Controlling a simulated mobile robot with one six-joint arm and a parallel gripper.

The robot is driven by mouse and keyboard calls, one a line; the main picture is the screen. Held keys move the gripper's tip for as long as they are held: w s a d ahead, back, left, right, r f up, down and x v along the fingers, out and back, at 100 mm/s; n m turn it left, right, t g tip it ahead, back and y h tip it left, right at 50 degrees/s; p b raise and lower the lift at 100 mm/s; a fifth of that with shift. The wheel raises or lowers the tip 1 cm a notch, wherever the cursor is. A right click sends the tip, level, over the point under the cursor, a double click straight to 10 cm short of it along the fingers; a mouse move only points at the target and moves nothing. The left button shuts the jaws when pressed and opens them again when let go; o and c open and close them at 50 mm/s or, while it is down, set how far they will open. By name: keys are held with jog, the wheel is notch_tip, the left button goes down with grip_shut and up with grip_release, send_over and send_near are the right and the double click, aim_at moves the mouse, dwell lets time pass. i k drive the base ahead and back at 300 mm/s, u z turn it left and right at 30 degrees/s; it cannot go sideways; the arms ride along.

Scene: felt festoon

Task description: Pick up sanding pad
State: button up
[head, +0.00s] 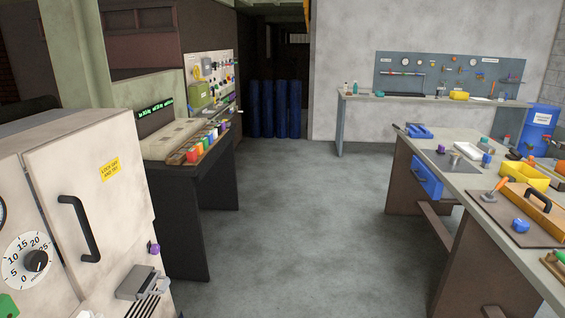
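I cannot pick out a sanding pad for certain in the head view. On the right workbench (468,188), a wooden block or box with a black handle (535,206) lies near a dark board. An orange-handled tool (494,190) and a small blue item (520,225) lie on that board. A blue object (419,131) sits at the bench's far left corner. Many small items here are too small to identify. My gripper is not in view.
A pale cabinet with a black handle (80,228) and dial stands close at left. A dark bench (180,225) with several coloured cups stands behind it. A yellow bin (524,176) is on the right bench. The grey floor (310,230) between is clear.

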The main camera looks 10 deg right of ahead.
aim_at(440, 149)
jog(key=z, duration=0.25)
jog(key=i, duration=0.8)
jog(key=z, duration=0.75)
jog(key=i, duration=1.15)
jog(key=z, duration=0.5)
